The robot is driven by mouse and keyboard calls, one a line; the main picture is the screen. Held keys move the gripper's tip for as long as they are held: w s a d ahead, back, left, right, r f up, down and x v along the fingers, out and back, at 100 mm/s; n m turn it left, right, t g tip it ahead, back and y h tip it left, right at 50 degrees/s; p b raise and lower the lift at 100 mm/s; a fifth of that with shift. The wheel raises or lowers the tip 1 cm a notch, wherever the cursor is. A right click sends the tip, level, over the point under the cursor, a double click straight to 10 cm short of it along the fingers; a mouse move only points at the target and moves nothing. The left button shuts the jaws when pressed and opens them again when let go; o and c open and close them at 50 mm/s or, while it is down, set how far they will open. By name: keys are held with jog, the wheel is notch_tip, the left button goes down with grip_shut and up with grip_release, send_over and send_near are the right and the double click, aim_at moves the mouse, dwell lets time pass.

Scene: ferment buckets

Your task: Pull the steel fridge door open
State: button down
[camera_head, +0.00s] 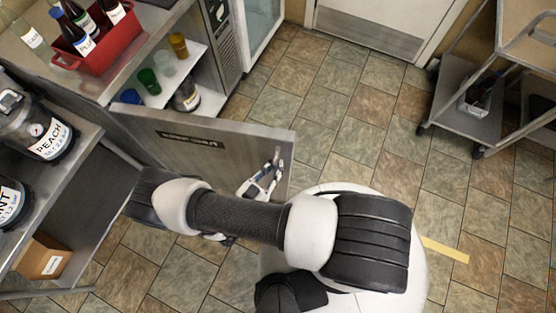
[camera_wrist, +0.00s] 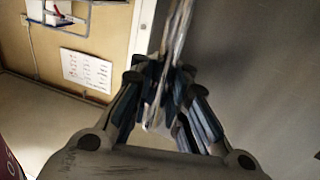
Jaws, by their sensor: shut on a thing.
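The steel fridge door (camera_head: 180,140) stands swung wide out from the steel counter fridge (camera_head: 135,85), and the lit white shelf (camera_head: 168,78) inside is visible. A dark label plate is on the door's face. My gripper (camera_head: 265,180) is at the upper part of the door near its free end. In the wrist view my gripper (camera_wrist: 165,110) is shut on the door handle (camera_wrist: 176,40), a thin bar running up between the fingers. The grey door panel (camera_wrist: 250,60) fills the right of that view. My arm hides the lower part of the door in the head view.
Cups and a jar (camera_head: 187,95) stand inside the fridge. A red crate (camera_head: 100,45) with bottles is on top. A rack with a PEACH bucket (camera_head: 50,130) stands at left. A wheeled cart (camera_head: 470,100) stands at right. Tiled floor (camera_head: 350,140) in the middle is clear.

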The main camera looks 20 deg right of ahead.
jog(key=shift+w+a, duration=0.1)
jog(key=shift+a, duration=0.1)
jog(key=c, duration=1.8)
grip_release()
jog(key=shift+o, duration=1.2)
jog(key=shift+d, duration=0.1)
jog(key=v, duration=1.2)
